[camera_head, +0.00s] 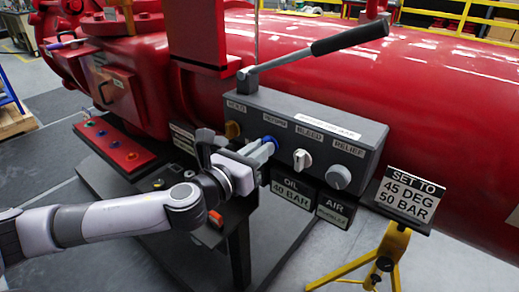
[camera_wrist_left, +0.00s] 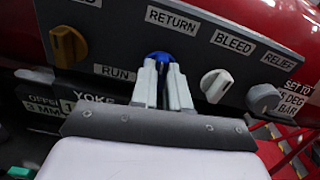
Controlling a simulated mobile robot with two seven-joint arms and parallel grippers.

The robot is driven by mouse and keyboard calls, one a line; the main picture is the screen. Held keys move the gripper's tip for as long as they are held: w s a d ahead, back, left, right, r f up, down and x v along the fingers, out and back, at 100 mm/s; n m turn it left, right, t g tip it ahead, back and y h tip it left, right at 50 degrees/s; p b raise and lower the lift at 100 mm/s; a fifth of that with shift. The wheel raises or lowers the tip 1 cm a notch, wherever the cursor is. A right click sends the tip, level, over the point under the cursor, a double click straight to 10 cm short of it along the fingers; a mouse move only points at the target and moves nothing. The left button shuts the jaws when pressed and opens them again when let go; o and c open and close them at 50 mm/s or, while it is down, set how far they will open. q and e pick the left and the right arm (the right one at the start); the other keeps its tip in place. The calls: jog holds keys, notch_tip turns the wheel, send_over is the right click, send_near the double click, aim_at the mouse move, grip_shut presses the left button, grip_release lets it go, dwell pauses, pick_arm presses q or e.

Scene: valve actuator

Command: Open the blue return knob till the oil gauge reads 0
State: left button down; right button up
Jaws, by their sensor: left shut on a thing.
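The blue return knob (camera_wrist_left: 161,57) sits under the RETURN label on the dark grey valve box (camera_head: 260,108). It also shows in the head view (camera_head: 270,140), mostly hidden by the fingers. My left gripper (camera_wrist_left: 163,72) is shut on the blue knob, with one pale finger on each side of it. The same gripper (camera_head: 264,147) reaches the box front from the lower left in the head view. An OIL plate (camera_head: 291,192) below the box reads 40 BAR. The gauge's dial is not seen. My right gripper is not in view.
A yellow knob (camera_head: 232,130) is left of the blue one; a white bleed knob (camera_head: 301,159) and grey relief knob (camera_head: 338,176) are to its right. A black-handled lever (camera_head: 349,38) rises above the box. A sign on a yellow stand (camera_head: 390,245) reads 45 DEG, 50 BAR.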

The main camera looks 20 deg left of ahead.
pick_arm(q)
jog(key=n+p, duration=0.1)
jog(key=n, duration=0.4)
jog(key=n+p, duration=0.1)
jog(key=n, duration=0.4)
jog(key=n+p, duration=0.1)
jog(key=n, duration=0.4)
jog(key=shift+w+a+f+p, duration=0.1)
jog(key=shift+a+p, duration=0.15)
jog(key=shift+p, duration=0.1)
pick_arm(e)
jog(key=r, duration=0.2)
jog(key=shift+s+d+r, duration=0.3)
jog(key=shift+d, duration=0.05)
pick_arm(q)
jog(key=shift+n, duration=0.4)
jog(key=c, duration=1.1)
grip_release()
jog(key=shift+f, duration=0.1)
